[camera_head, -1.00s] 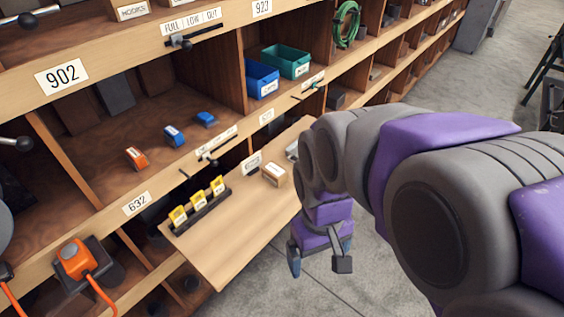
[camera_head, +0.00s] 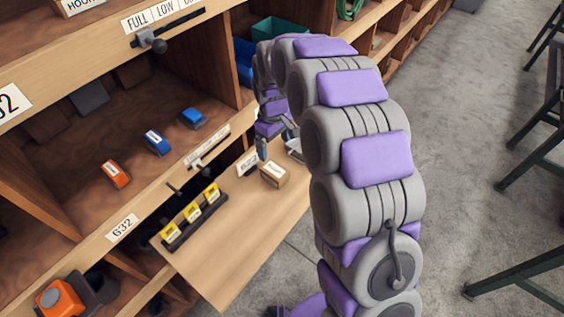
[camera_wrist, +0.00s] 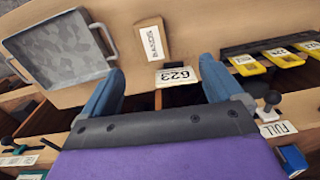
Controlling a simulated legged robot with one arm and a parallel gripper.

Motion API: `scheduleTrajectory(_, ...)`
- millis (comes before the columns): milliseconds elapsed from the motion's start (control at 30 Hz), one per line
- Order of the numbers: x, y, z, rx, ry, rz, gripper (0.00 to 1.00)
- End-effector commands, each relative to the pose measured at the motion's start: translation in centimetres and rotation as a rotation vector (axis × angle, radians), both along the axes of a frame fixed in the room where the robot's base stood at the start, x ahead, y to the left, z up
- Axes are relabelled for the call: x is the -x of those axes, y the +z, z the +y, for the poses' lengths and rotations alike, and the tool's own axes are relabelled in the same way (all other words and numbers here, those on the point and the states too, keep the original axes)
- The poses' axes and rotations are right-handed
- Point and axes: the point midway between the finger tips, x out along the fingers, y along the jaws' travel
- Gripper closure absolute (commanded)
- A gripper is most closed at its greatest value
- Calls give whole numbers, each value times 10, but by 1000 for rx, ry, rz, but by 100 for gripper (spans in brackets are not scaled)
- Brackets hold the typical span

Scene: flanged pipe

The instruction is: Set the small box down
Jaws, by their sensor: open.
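The small box (camera_head: 273,174) is light brown cardboard with a white label on top. It rests on the pulled-out wooden board (camera_head: 225,262), near the board's right edge. In the wrist view the box (camera_wrist: 152,45) appears beyond the fingers, near the middle, with nothing gripping it. My gripper (camera_head: 277,143) hangs just behind and above the box in the head view, partly hidden by my arm. In the wrist view my gripper's (camera_wrist: 160,70) two blue fingers are apart with nothing held between them.
A grey metal tray (camera_wrist: 60,48) lies beside the box on the board. A black rack with yellow cards (camera_head: 191,217) stands at the board's left. The shelf behind holds an orange block (camera_head: 115,173) and blue blocks (camera_head: 157,142). The board's front is clear.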

Motion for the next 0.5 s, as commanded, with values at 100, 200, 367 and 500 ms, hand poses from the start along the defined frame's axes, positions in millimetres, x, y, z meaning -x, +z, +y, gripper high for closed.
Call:
scheduleTrajectory(100,-11,-13,10,3,34,-4,6)
scheduleTrajectory(200,-16,-17,12,3,47,-9,6)
scheduleTrajectory(367,-17,-29,12,3,50,-7,6)
scheduleTrajectory(500,-16,-51,12,5,50,-3,6)
